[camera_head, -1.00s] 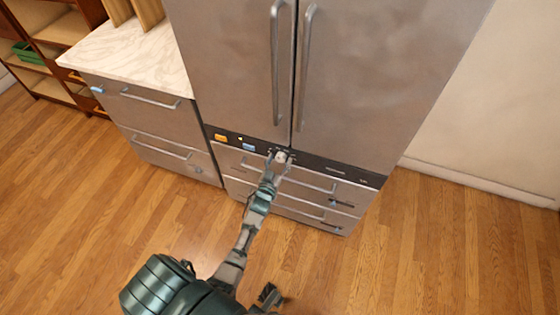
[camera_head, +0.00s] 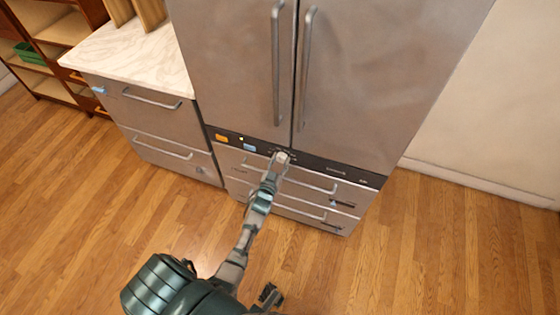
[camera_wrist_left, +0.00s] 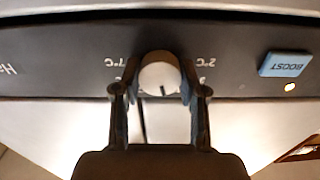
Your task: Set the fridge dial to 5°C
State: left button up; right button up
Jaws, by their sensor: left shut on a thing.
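The fridge dial (camera_wrist_left: 160,73) is a round pale knob on the dark control strip, with a dark mark pointing down in the left wrist view. The left wrist view is upside down: "7°C" is left of the dial and "2°C" right. Other scale marks are partly hidden by the fingers. My left gripper (camera_wrist_left: 160,92) is shut on the dial, one finger on each side. In the head view, my left gripper (camera_head: 279,160) reaches the strip below the fridge doors. A small dark part at the bottom may be my right gripper (camera_head: 270,295); its jaws are unclear.
A blue BOOST button (camera_wrist_left: 286,64) with a lit lamp (camera_wrist_left: 290,87) is beside the dial. An orange button (camera_head: 222,138) is farther left in the head view. Fridge door handles (camera_head: 276,65) rise above; drawer handles (camera_head: 310,182) lie below. The wooden floor is clear.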

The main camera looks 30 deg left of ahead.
pick_arm(q)
jog(key=shift+m, duration=1.1)
jog(key=shift+m+p, duration=0.3)
jog(key=shift+m, duration=1.8)
pick_arm(e)
jog(key=x, duration=0.2)
jog(key=shift+w+a+f, duration=0.15)
jog(key=shift+f, duration=0.2)
pick_arm(q)
jog(key=o, duration=1.1)
jog(key=shift+o, duration=0.2)
jog(key=shift+s, duration=0.1)
